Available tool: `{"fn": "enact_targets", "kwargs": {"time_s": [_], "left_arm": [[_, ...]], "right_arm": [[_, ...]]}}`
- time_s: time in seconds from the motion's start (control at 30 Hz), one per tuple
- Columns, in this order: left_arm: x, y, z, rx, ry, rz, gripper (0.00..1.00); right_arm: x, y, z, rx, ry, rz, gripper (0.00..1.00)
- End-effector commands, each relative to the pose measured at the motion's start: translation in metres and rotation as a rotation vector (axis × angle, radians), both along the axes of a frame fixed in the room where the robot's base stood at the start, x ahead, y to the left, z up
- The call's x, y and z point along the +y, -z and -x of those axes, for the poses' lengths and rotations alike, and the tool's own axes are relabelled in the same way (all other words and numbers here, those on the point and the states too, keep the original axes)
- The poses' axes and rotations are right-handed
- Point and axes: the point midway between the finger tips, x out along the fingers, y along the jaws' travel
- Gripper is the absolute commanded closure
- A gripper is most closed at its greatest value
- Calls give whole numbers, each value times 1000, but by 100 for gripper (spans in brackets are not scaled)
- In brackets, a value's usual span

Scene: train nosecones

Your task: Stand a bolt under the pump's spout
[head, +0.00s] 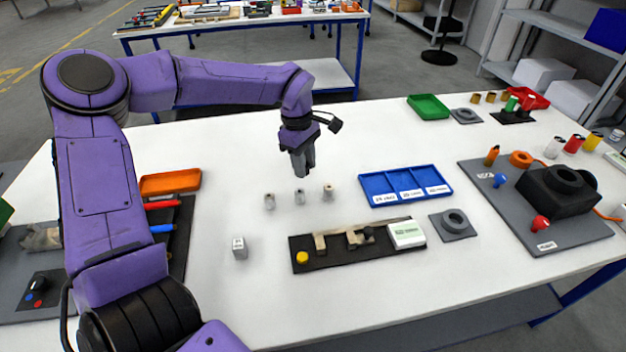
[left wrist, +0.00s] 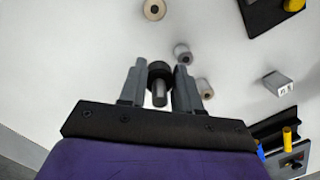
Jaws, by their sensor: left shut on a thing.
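My left gripper (head: 303,170) hangs above the white table, behind a row of small grey cylinders. In the left wrist view the gripper (left wrist: 158,85) is shut on a dark bolt (left wrist: 159,90) with a wide round head and a narrower shank. The bolt cannot be made out in the head view. The cylinders (head: 299,196) stand apart on the table; their tops look holed in the left wrist view (left wrist: 182,53). I cannot tell for sure which device is the pump; a black housing (head: 552,200) stands on a grey base plate at the right. No spout is clearly visible.
A black fixture (head: 305,262) with a yellow button and a white box lies front centre. A blue compartment tray (head: 377,191), a grey ring block (head: 453,225), an orange tray (head: 170,182) and a small labelled grey block (head: 239,247) surround it. Bare table lies between them.

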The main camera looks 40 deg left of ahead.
Motion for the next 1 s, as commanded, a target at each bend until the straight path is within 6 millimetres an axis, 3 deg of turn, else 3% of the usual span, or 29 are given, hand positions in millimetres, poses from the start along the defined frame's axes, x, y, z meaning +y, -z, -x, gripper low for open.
{"fn": "enact_targets", "kwargs": {"time_s": [0.2, 0.43, 0.83, 0.87, 0.9, 1.0], "left_arm": [[-5, 29, -26, 4, 3, -1, 98], [-5, 63, -29, 5, 4, -1, 98], [-4, 71, -29, 4, 1, 0, 98], [-4, 70, -29, 4, 1, 0, 58], [-4, 70, -28, 4, 1, 0, 44], [-4, 70, -28, 5, 2, 0, 42]], "right_arm": [[0, -5, 1, 2, -1, -1, 57], [0, -8, 1, 1, -1, 0, 57], [0, -5, 1, 2, -1, -1, 57], [0, -6, 1, 2, -1, -1, 57], [0, -6, 1, 2, -1, -1, 57], [0, -6, 1, 2, -1, -1, 57]]}}
